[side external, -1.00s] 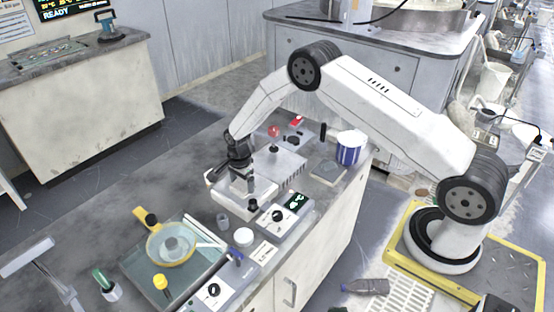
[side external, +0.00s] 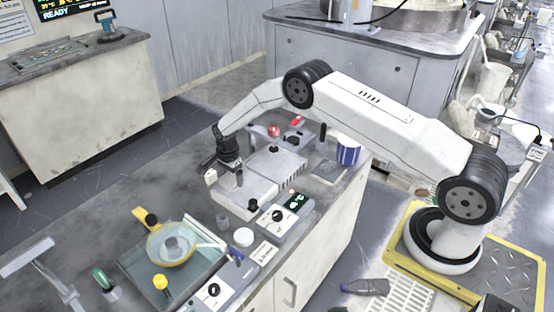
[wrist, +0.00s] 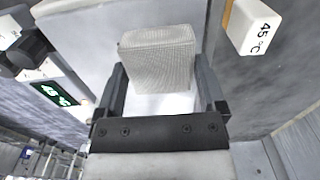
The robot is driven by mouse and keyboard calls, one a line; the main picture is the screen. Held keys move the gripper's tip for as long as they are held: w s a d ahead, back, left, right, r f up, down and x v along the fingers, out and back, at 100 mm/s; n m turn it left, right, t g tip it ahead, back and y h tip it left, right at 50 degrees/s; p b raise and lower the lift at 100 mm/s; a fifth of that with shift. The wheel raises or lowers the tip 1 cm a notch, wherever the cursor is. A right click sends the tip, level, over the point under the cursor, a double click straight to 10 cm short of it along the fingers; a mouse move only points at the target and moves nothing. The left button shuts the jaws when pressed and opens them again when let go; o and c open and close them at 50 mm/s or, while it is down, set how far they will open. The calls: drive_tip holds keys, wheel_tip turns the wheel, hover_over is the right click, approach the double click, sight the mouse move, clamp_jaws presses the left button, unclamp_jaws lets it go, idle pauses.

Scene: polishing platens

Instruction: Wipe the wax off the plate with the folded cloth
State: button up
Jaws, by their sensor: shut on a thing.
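The folded cloth (wrist: 158,62) is a grey woven pad, held between the two fingers of my gripper (wrist: 160,80) in the wrist view. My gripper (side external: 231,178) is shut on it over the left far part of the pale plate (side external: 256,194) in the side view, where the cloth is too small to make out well. The plate also shows as a light surface (wrist: 88,38) around the cloth in the wrist view. I cannot tell whether the cloth touches the plate. No wax stands out clearly; the surface under the cloth is partly hidden.
A white block marked 45 °C (wrist: 252,27) stands beside the plate's edge. A control box with a green display (side external: 287,211) is in front. A grey metal unit (side external: 276,164) stands behind, and a blue-striped tub (side external: 348,151) is to the right. A yellow-rimmed dish (side external: 171,245) sits at front left.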

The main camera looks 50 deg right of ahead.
sight(244, 190)
drive_tip(key=shift+w, duration=0.2)
drive_tip(key=shift+s, duration=2.65)
drive_tip(key=shift+w, duration=2.65)
drive_tip(key=shift+r, duration=4.05)
drive_tip(key=shift+s, duration=0.1)
